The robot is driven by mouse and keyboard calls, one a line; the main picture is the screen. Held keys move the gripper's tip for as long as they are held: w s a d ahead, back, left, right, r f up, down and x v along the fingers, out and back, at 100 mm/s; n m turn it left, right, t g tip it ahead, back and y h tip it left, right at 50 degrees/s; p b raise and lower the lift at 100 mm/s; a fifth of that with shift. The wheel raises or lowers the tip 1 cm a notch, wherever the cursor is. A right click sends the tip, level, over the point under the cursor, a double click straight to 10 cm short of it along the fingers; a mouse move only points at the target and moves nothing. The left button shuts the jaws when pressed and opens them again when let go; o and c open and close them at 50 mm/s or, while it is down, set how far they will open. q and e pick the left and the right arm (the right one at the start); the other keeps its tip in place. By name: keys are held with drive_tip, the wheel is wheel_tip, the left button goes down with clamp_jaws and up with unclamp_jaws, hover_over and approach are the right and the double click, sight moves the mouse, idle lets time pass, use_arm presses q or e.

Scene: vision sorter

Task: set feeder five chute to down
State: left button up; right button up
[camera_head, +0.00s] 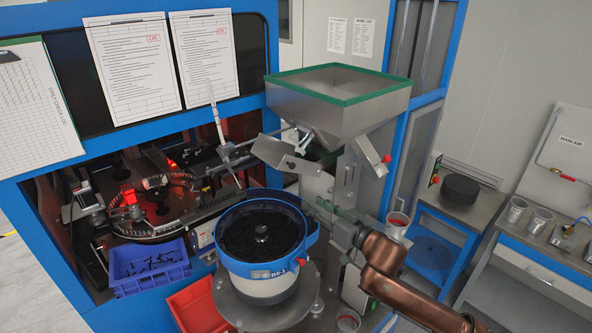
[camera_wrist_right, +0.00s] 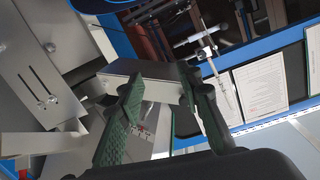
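The feeder's hopper (camera_head: 340,100) is a grey metal box with a green rim. Under it a bent grey metal chute (camera_head: 285,157) sits above the round blue-rimmed bowl (camera_head: 262,268), which holds dark parts. My right gripper (camera_head: 326,206), with green fingers, is below and right of the chute, beside the bowl's right rim. In the right wrist view the fingers are spread apart, and a grey metal box-like piece (camera_wrist_right: 150,70) shows between and beyond them. I cannot tell whether they touch it, or whether it is the chute. My left gripper is not in view.
A blue bin (camera_head: 150,268) and a red bin (camera_head: 198,306) stand left of the bowl. A blue machine frame with a round turntable (camera_head: 160,205) is behind them. A red knob (camera_head: 386,158) is on the hopper's right. A side bench (camera_head: 540,250) holds metal cups.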

drive_tip(key=y, duration=0.1)
approach(294, 166)
drive_tip(key=w, duration=0.1)
drive_tip(key=shift+n, duration=0.3)
drive_tip(key=x, duration=0.3)
drive_tip(key=p+x, duration=0.1)
drive_tip(key=x, duration=0.2)
drive_tip(key=shift+a, duration=0.5)
drive_tip(key=shift+p+x, duration=0.35)
drive_tip(key=shift+x, duration=0.5)
drive_tip(key=shift+f, duration=0.1)
drive_tip(key=shift+c, duration=0.3)
clamp_jaws()
